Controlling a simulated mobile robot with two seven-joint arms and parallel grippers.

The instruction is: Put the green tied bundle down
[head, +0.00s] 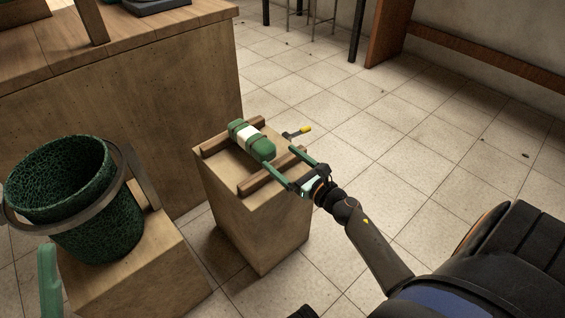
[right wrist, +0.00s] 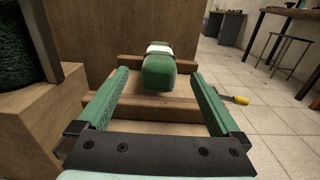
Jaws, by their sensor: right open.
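The green tied bundle (head: 252,140), with a white band around its middle, lies on its side on a wooden block stand (head: 268,215), across two wooden rails. My right gripper (head: 278,156) is open at the near rail. In the right wrist view, the bundle (right wrist: 158,72) sits ahead of and between the two green fingers (right wrist: 160,80), with a gap on each side. The bundle's far end is partly hidden there. A green finger-like piece at the lower left of the head view seems to be my left gripper (head: 47,280); its jaws cannot be made out.
A dark green mesh bucket (head: 90,225) with a grey ring stands on a wooden block (head: 140,270) at left. A wooden counter (head: 120,85) rises behind. A yellow-tipped dark piece (head: 304,129) sticks out beside the stand. The tiled floor to the right is mostly clear.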

